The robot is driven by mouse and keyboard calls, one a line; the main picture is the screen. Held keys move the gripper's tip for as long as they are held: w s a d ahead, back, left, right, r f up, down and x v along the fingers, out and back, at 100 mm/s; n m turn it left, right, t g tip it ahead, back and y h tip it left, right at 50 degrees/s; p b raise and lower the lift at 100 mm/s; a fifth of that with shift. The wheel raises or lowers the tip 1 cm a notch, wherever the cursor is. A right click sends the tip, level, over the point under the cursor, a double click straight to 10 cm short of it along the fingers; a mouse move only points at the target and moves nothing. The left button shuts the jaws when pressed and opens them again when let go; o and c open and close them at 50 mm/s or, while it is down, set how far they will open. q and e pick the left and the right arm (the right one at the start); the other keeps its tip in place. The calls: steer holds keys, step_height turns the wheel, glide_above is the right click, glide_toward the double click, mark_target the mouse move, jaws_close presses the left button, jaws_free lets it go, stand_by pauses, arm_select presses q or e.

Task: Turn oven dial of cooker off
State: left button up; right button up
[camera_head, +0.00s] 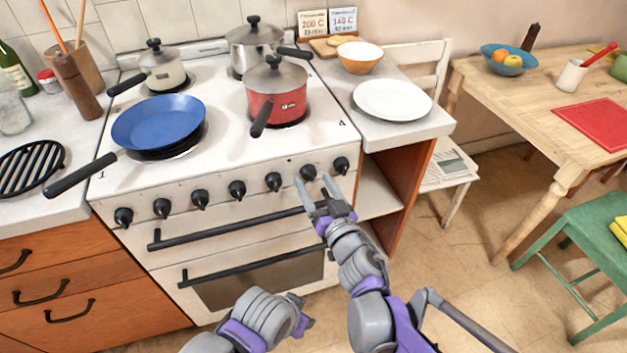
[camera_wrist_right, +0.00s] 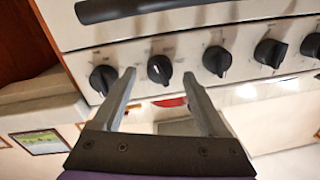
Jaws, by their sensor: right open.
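The white cooker (camera_head: 225,165) has a row of black dials along its front panel. My right gripper (camera_head: 316,186) is open at the right end of this row. Its fingertips are by the second dial from the right (camera_head: 308,173). In the right wrist view, that dial (camera_wrist_right: 160,68) shows between the two spread fingers (camera_wrist_right: 160,77), and nothing is gripped. The rightmost dial (camera_head: 341,165) is just outside the fingers; it also shows in the wrist view (camera_wrist_right: 103,79). I cannot read which dial is the oven's. Part of my left arm shows at the bottom; its jaws are unclear.
Black oven handles (camera_head: 235,228) run below the dials. A blue pan (camera_head: 158,122), a red pot (camera_head: 276,90) and two other pots stand on the hob. The blue pan's handle (camera_head: 80,175) juts over the front left. Open shelving (camera_head: 378,190) is at the right.

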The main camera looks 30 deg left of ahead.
steer(key=shift+x, duration=0.8)
jaws_close()
